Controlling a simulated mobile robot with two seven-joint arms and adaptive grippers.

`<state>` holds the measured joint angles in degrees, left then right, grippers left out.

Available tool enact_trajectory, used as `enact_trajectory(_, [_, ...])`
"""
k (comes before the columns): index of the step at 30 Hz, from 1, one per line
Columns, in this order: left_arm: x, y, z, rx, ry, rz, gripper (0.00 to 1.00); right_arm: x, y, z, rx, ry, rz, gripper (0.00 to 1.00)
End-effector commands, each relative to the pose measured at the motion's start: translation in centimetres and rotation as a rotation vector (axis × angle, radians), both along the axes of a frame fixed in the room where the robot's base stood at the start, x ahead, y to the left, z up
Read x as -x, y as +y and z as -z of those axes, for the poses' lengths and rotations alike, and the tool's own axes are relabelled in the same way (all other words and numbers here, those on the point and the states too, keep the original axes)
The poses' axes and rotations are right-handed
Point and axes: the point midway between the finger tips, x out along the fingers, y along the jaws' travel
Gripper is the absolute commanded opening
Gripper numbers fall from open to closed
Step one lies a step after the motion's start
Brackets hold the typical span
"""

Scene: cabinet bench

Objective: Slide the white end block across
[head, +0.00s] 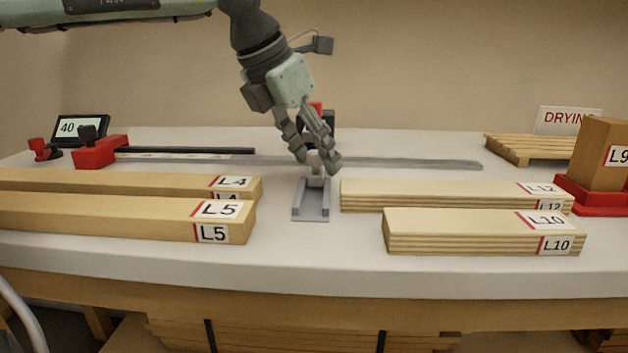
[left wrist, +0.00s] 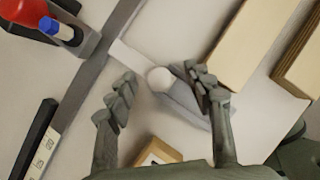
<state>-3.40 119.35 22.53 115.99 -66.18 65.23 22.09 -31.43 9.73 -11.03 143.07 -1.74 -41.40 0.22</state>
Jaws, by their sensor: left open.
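The white end block (left wrist: 132,59) shows as a pale flat bar with a round white knob (left wrist: 160,79) at its near end in the left wrist view. In the head view the knob (head: 315,161) is partly hidden by my fingers. My left gripper (head: 318,161) points down over it, behind the grey channel (head: 311,213). In the left wrist view the open fingers (left wrist: 161,77) stand on both sides of the knob, with a gap at the left finger. The right finger is close to the knob; I cannot tell if they touch. My right gripper is not in view.
A grey rail (head: 420,163) runs across the bench behind. Boards L4 (head: 190,181) and L5 (head: 150,222) lie left, L12 (head: 430,190) and L10 (head: 450,220) right. A red clamp (head: 100,152) and display (head: 80,129) stand left. Bare bench shows in front of the channel.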

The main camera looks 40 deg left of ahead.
Motion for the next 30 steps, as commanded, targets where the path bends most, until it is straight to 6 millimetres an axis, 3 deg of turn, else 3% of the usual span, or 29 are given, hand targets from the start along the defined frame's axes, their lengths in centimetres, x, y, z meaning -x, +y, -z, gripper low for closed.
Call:
enact_trajectory(8, [0.0, 0.0, -0.4, 0.000, 0.000, 0.000, 0.52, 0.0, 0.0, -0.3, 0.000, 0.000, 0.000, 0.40])
enact_trajectory(30, [0.0, 0.0, -7.7, -0.001, -0.001, 0.000, 0.52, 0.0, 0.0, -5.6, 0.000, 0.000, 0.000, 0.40])
